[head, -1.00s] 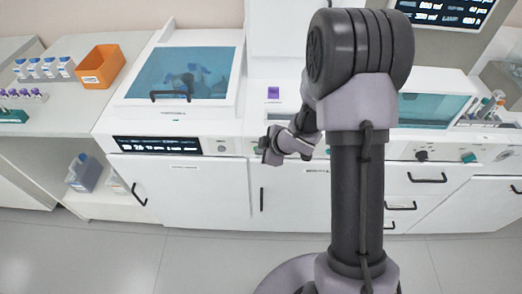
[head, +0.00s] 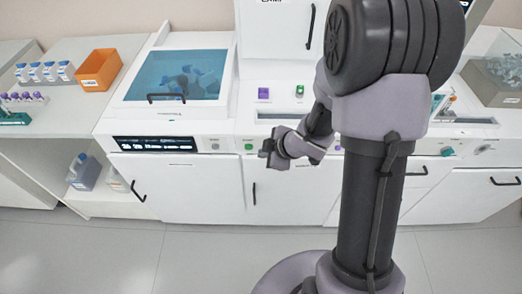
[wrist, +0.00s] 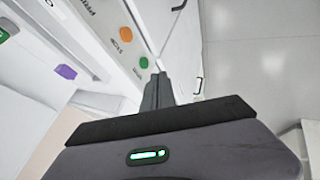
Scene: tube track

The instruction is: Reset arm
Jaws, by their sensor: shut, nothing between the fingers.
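My gripper (head: 268,148) hangs in front of the white machine bench in the head view, near the green button (head: 249,146) and clear of the front panel. Its fingers (wrist: 157,92) are together in the wrist view, with nothing between them. My arm folds down from the large dark shoulder joint and hides part of the bench behind it. In the wrist view the front panel with an orange button (wrist: 126,34) and a green button (wrist: 144,62) lies beside the fingers.
A machine with a closed blue glass lid (head: 180,76) stands left of the gripper. An orange bin (head: 100,69), bottles (head: 46,71) and a rack of tubes (head: 20,106) are on the left counter. A grey bin (head: 492,82) is at right. The floor in front is free.

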